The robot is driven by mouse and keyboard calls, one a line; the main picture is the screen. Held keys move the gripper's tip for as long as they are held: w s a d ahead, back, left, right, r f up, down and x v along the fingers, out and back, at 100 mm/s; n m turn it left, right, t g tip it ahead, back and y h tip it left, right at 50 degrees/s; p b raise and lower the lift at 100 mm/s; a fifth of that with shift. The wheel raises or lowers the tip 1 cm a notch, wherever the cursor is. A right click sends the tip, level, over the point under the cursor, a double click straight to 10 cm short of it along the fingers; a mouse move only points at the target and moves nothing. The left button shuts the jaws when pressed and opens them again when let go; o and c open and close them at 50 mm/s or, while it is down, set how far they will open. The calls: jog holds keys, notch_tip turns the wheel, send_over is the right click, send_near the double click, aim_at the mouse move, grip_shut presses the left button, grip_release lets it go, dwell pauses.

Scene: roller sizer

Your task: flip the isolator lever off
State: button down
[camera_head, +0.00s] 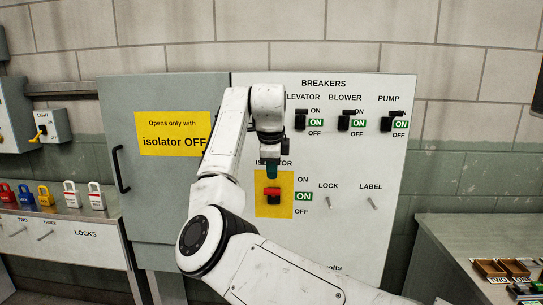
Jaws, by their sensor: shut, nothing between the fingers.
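I cannot tell whether the fingertips touch the lever.
Three black breaker switches (344,121) with green ON markers sit above right. LOCK (329,204) and LABEL (372,203) pegs stick out at right. A grey cabinet door (160,200) is left, with a black handle (120,170). Coloured padlocks (70,194) stand on a left shelf.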

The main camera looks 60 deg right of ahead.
aim_at(272, 190)
jog(key=shift+x, duration=2.55)
jog(key=shift+f, duration=0.1)
